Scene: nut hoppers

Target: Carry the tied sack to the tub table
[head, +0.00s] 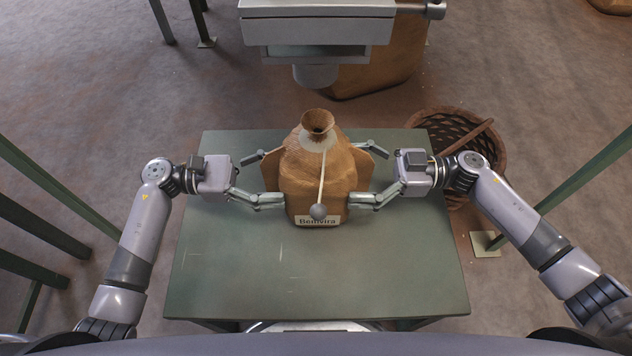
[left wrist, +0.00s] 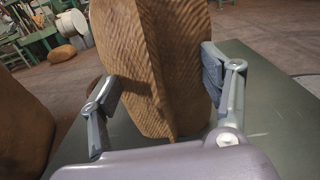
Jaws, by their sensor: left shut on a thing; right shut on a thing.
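The tied sack (head: 318,180) is brown and stands upright on a green table (head: 320,275). Its neck is gathered under a pale tie, with a cord and a grey ball hanging down the front, and a label at its foot reads "Bemvira". My left gripper (head: 262,179) is shut on the sack's left side. My right gripper (head: 370,177) is shut on its right side. In the left wrist view the sack (left wrist: 150,65) fills the space between the fingers of my left gripper (left wrist: 160,92). I cannot tell which table is the tub table.
A grey hopper outlet (head: 316,50) hangs beyond the table, with another brown sack (head: 385,75) behind it. A wicker basket (head: 440,125) lies on the floor at the table's back right. Green posts (head: 575,180) stand on both sides. The table's front half is clear.

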